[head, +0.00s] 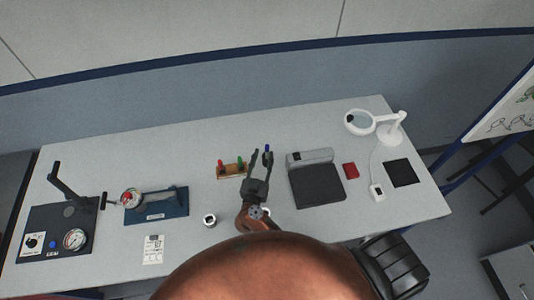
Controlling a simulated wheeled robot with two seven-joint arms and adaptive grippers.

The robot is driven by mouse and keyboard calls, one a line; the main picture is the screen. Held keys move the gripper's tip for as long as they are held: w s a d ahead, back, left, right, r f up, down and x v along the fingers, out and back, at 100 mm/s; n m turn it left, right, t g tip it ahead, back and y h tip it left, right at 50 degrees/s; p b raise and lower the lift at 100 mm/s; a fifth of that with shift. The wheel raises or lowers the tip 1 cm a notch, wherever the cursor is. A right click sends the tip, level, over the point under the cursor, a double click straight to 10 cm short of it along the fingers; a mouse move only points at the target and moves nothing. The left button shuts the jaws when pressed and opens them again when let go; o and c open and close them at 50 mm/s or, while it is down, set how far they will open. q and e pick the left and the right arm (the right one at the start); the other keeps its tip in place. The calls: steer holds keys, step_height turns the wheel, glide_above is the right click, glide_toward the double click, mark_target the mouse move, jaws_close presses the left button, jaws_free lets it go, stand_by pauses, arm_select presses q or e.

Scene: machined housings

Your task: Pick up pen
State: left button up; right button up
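My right gripper (263,154) is over the middle of the table, its two dark fingers pointing to the back with a visible gap between them. A small blue upright piece (267,147), perhaps the top of a pen, shows at the right fingertip. I cannot tell whether it touches the finger or stands behind it. A wooden holder (231,171) is just left of the gripper, with a red pen-like piece (220,163) and a green one (240,161) upright in it. The gripper hides the area at the holder's right. My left gripper is not in view.
A dark grey box-like device (317,185) is close to the gripper's right. A blue fixture (157,206) and gauge stand (55,230) are left. The table's back strip is clear.

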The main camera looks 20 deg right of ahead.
mark_target(267, 150)
steer(key=x, duration=0.4)
steer(key=shift+w+d, duration=0.15)
steer(key=shift+d, duration=0.35)
steer(key=shift+c, duration=0.3)
jaws_close()
